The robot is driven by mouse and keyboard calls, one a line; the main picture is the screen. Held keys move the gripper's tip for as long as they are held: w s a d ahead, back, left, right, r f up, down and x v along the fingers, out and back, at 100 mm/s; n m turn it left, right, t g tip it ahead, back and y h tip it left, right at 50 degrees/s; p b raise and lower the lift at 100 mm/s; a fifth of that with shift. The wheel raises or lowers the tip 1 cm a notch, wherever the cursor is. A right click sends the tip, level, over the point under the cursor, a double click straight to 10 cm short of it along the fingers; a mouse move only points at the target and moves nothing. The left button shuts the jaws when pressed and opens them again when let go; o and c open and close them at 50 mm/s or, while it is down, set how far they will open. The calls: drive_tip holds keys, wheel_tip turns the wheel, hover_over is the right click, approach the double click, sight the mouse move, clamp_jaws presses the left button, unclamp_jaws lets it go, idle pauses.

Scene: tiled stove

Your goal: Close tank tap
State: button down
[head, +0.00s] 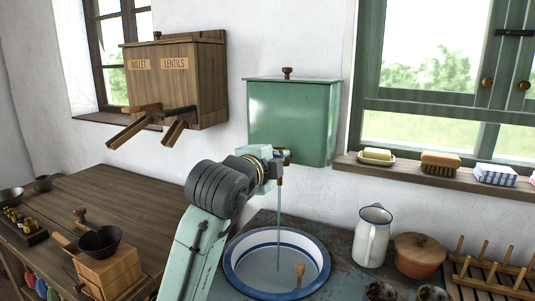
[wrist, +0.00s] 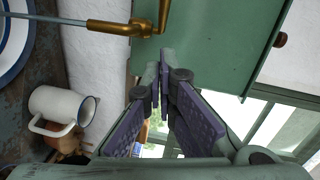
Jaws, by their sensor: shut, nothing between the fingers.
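The green tank (head: 293,122) hangs on the white wall; its green side also fills the top of the wrist view (wrist: 215,45). Its brass tap (wrist: 110,27) shows in the wrist view, with a bent brass lever (wrist: 163,16) beside it. Water (head: 279,225) runs from the tap in a thin stream into the blue-rimmed basin (head: 234,277). My gripper (wrist: 158,70) is shut and empty, its tips close to the lever's end; I cannot tell whether they touch. In the head view my arm hides most of the tap.
A white jug (head: 372,240), a lidded brown pot (head: 419,258) and a wooden rack (head: 490,280) stand right of the basin. A wooden dispenser box (head: 178,85) with chutes hangs left of the tank. The sill (head: 400,172) holds soap and a brush.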

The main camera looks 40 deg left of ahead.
drive_tip(key=shift+w+a+f+p, duration=0.25)
drive_tip(key=shift+w+a+p, duration=0.2)
drive_tip(key=shift+w+a, duration=0.4)
drive_tip(key=shift+w+a+f+p, duration=0.2)
drive_tip(key=shift+w+a+p, duration=0.25)
drive_tip(key=shift+a, duration=0.6)
